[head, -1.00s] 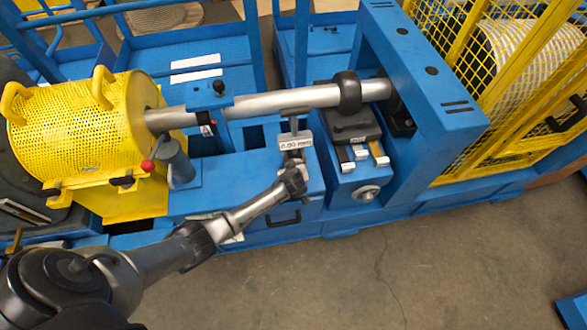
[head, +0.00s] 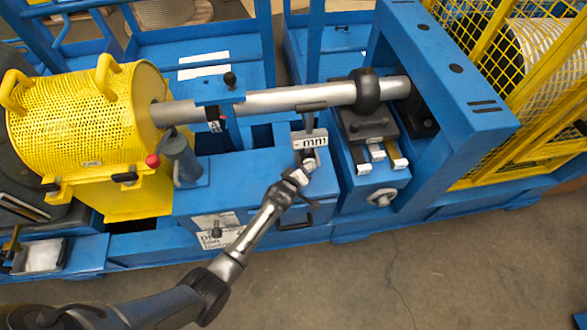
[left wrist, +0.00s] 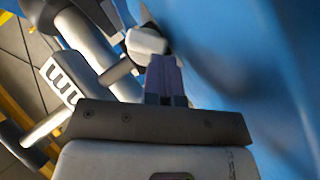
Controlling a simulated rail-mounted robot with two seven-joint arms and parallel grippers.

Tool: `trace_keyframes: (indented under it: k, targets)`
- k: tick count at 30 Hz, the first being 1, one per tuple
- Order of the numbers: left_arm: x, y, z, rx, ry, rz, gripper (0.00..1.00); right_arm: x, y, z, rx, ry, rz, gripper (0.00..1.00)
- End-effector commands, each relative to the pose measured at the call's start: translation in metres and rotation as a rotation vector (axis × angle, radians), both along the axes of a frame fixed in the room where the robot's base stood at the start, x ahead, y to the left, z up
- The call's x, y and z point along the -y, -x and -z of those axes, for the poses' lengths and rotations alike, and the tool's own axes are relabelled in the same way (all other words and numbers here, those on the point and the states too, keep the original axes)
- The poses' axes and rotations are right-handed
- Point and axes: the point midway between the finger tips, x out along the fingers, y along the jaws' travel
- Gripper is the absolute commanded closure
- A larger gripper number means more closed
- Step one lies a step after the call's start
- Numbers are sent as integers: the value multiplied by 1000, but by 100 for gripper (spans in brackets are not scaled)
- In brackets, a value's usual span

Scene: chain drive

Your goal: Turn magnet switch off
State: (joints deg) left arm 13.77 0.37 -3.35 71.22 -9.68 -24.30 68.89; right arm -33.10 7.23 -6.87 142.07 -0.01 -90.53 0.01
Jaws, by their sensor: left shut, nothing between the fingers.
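My left gripper (head: 308,160) reaches in from the lower left, over the blue box below the long grey shaft (head: 290,99). Its fingers are shut and empty; they also show in the left wrist view (left wrist: 165,78). Just beyond the fingertips there is a pale rounded part (left wrist: 148,41); I cannot tell whether they touch it. A white plate marked "mm" (head: 309,139) stands on a T-shaped post (head: 311,118) right behind the gripper. The plate also shows in the left wrist view (left wrist: 62,80). I cannot clearly make out the magnet switch; the gripper hides part of this spot.
A yellow perforated guard (head: 80,115) stands at the left, with a red-knobbed lever (head: 153,160) beside it. A dark collar (head: 367,91) sits on the shaft, above a block with several pale bars (head: 377,152). The blue frame (head: 450,80) rises at the right. The floor in front is clear.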

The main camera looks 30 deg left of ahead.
Motion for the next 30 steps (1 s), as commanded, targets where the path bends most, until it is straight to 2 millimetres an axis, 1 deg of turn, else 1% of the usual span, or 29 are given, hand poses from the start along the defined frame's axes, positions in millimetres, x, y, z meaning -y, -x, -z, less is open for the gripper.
trace_keyframes:
  k: [9, 30]
  targets:
    - [6, -2, 3, -4, -3, 11, 100, 0, 1, 0, -2, -1, 1, 57]
    - [7, -2, 3, -4, -4, 13, 100, -3, 1, 0, -2, -10, 6, 57]
